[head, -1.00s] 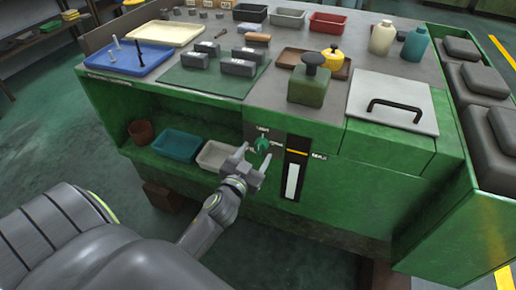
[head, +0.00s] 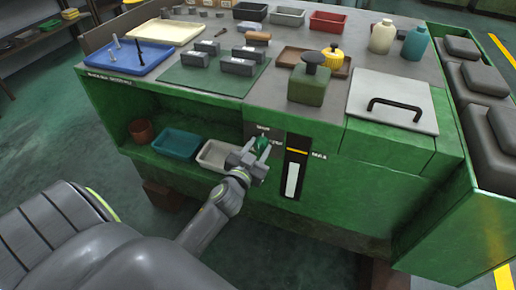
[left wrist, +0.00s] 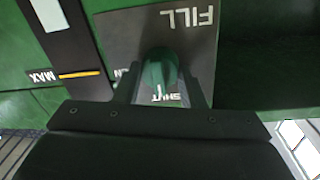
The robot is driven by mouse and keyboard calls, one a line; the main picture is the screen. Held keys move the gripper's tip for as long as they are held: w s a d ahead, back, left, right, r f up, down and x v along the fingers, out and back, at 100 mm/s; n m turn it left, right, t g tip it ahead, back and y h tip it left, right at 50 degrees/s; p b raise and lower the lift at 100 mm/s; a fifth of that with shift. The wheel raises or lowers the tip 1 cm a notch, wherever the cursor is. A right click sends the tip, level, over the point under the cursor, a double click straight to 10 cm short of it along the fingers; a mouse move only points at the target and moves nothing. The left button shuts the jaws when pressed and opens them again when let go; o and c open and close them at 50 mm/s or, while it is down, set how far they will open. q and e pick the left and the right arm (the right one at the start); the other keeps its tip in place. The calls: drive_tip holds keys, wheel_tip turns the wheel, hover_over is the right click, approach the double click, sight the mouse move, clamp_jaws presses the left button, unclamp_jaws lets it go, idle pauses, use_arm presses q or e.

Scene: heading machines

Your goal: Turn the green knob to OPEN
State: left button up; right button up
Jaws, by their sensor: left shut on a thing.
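The green knob (head: 262,144) sits on a dark plate on the front of the green machine. In the left wrist view the knob (left wrist: 159,72) stands between my two fingers, and its white pointer line is at the word SHUT. The plate (left wrist: 190,35) also reads FILL, and the word beside SHUT is mostly hidden by a finger. My left gripper (head: 257,159) is shut on the knob, with a finger on each side of it. My right gripper is in neither view.
A level gauge (head: 293,174) marked MAX is just right of the knob. An open shelf to the left holds a teal tray (head: 176,153) and a white tray (head: 203,160).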

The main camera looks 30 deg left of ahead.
use_arm(q)
drive_tip(key=shift+m, duration=0.4)
drive_tip(key=shift+m+p, duration=0.55)
drive_tip(key=shift+m, duration=0.35)
drive_tip(key=m+p, duration=0.2)
drive_tip(key=m, duration=0.4)
drive_tip(key=shift+d+g, duration=0.15)
drive_tip(key=shift+g, duration=0.25)
drive_tip(key=m+p, duration=0.1)
drive_tip(key=m, duration=0.3)
drive_tip(key=shift+d+f+m+y+p, duration=0.15)
drive_tip(key=shift+m+p, duration=0.1)
drive_tip(key=shift+m, duration=0.8)
drive_tip(key=shift+a+m+y+p, duration=0.1)
drive_tip(key=shift+m+y+p, duration=0.1)
drive_tip(key=shift+m, duration=0.85)
drive_tip(key=o, duration=1)
